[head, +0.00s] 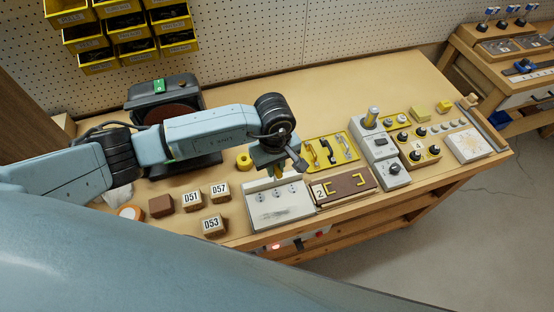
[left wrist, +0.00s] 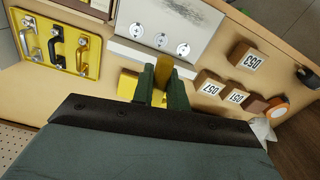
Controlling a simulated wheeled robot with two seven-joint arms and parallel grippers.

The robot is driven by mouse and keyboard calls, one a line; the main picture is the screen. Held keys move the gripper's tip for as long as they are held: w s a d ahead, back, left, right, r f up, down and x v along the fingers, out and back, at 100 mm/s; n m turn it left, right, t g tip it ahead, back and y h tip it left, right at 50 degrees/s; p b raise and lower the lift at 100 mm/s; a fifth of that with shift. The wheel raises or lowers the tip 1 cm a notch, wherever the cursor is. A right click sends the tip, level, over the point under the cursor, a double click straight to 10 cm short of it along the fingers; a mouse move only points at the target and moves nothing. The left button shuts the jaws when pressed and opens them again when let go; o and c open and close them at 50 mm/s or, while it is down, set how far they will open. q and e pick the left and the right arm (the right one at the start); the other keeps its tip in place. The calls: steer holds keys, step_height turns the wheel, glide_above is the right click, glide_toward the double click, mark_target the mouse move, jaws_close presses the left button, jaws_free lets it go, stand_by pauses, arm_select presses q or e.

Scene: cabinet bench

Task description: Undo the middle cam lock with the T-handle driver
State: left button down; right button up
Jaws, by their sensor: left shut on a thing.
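The white lock panel (head: 264,219) lies at the front middle of the bench. It carries three round cam locks in a row; the middle cam lock (head: 275,192) also shows in the left wrist view (left wrist: 160,39). My left gripper (head: 280,172) hangs just behind the panel's back edge. In the left wrist view its green fingers (left wrist: 162,93) are shut on a mustard-yellow piece (left wrist: 163,70), seemingly the T-handle driver. Its shaft and tip are hidden, and I cannot tell whether it touches anything. My right gripper is not in view.
Labelled brown blocks (head: 213,225) stand left of the panel. A brown board marked 2 (head: 343,188) lies close at its right, with a yellow handle board (head: 346,151) behind. A grey switch box (head: 374,146) stands further right. A dark machine (head: 160,92) is at back left.

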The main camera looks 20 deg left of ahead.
arm_select(q)
steer(key=shift+s+d+f+n, duration=0.3)
steer(key=shift+f, duration=0.05)
steer(key=shift+f+b, duration=0.75)
steer(key=shift+f, duration=0.8)
steer(key=shift+f+b, duration=0.8)
steer(key=shift+b, duration=0.05)
steer(key=shift+b, duration=0.3)
steer(key=shift+f, duration=0.15)
steer(key=n, duration=0.4)
steer(key=shift+d, duration=0.1)
steer(key=shift+n, duration=0.4)
